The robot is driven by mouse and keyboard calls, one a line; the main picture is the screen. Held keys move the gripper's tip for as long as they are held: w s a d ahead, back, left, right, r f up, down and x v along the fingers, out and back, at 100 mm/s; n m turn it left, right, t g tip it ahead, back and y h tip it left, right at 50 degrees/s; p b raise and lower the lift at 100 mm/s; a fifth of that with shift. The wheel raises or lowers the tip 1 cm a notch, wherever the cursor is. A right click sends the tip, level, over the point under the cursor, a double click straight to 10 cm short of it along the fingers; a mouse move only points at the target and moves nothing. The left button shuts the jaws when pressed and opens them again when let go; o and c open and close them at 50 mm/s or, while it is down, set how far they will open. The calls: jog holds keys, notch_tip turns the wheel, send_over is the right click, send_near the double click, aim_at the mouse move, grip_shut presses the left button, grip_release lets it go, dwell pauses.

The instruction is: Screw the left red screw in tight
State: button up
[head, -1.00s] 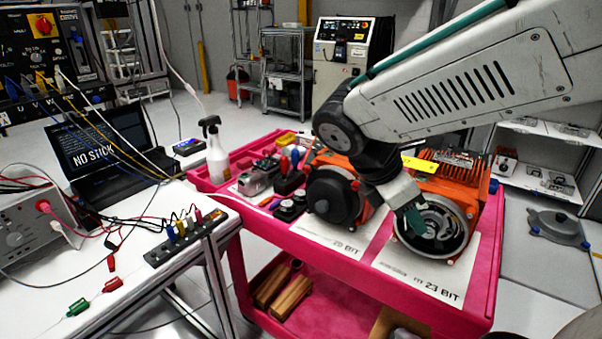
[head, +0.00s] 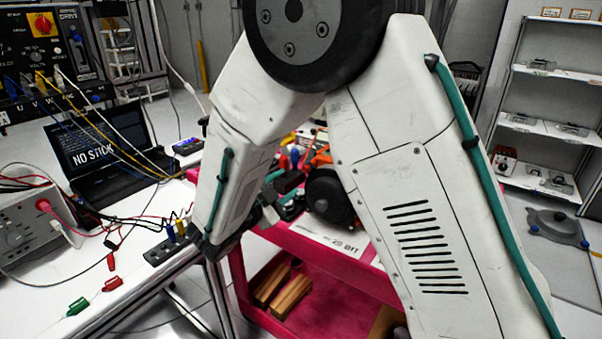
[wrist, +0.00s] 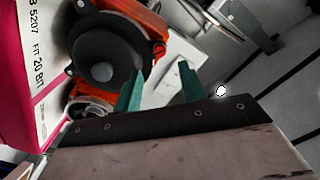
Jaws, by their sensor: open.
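The same black cover (wrist: 104,58) fills the upper left of the wrist view. In the head view my gripper (head: 281,193) is left of the black cover, partly hidden by my arm.
The pink cart (head: 310,262) has wooden blocks (head: 272,288) on its lower shelf. A white bench with wires and a dark terminal strip (head: 165,250) is close left of my arm. A laptop (head: 90,150) reads "NO STICK". White shelves stand at right.

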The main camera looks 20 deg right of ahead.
aim_at(305, 170)
jog(key=x, duration=0.7)
jog(key=shift+w+d, duration=0.15)
jog(key=shift+d, duration=0.1)
grip_shut()
